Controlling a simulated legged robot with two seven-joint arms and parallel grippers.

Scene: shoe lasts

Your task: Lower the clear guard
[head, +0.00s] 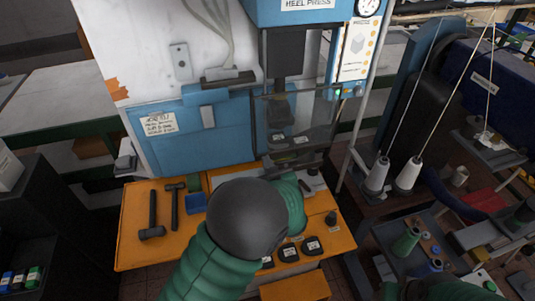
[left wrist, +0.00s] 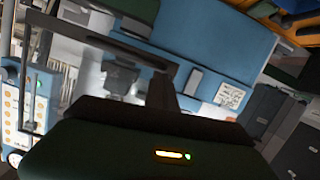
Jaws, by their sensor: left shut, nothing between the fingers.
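The clear guard (head: 318,118) is a see-through panel with a dark edge in front of the blue heel press (head: 292,12). A dark shoe last shows behind it. In the left wrist view the guard's dark frame (left wrist: 108,40) crosses the upper left, close to my gripper. My left gripper (left wrist: 164,82) is shut and empty, its dark fingers pointing up towards the frame's bar; I cannot tell whether they touch. In the head view my left gripper (head: 298,162) is mostly hidden behind my green-sleeved arm, just below the guard. My right gripper is not in view.
A sewing machine with white thread cones (head: 407,176) stands at the right. A thin upright post (head: 355,130) rises beside the guard.

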